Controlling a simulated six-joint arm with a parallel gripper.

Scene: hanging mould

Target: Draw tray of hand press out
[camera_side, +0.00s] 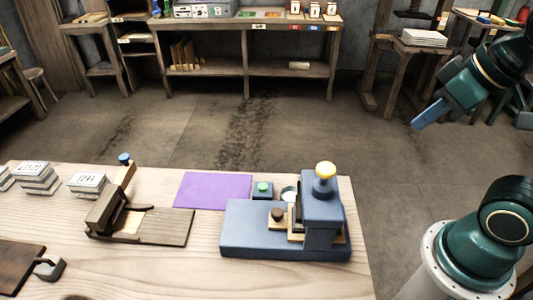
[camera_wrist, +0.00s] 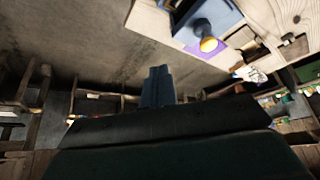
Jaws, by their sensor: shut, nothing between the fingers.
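My gripper (camera_side: 424,117) is shut and empty, high up to the right of the table and well apart from the press. In the wrist view my gripper's blue fingers (camera_wrist: 158,86) are together, and the press (camera_wrist: 207,20) shows at the top right, its tray not clear.
A purple mat (camera_side: 213,190), a small block with a green button (camera_side: 263,189) and a round light dish (camera_side: 289,193) lie near the press. A wooden hinged mould (camera_side: 127,213) and stacked paper blocks (camera_side: 88,184) are farther left. The table front is mostly clear.

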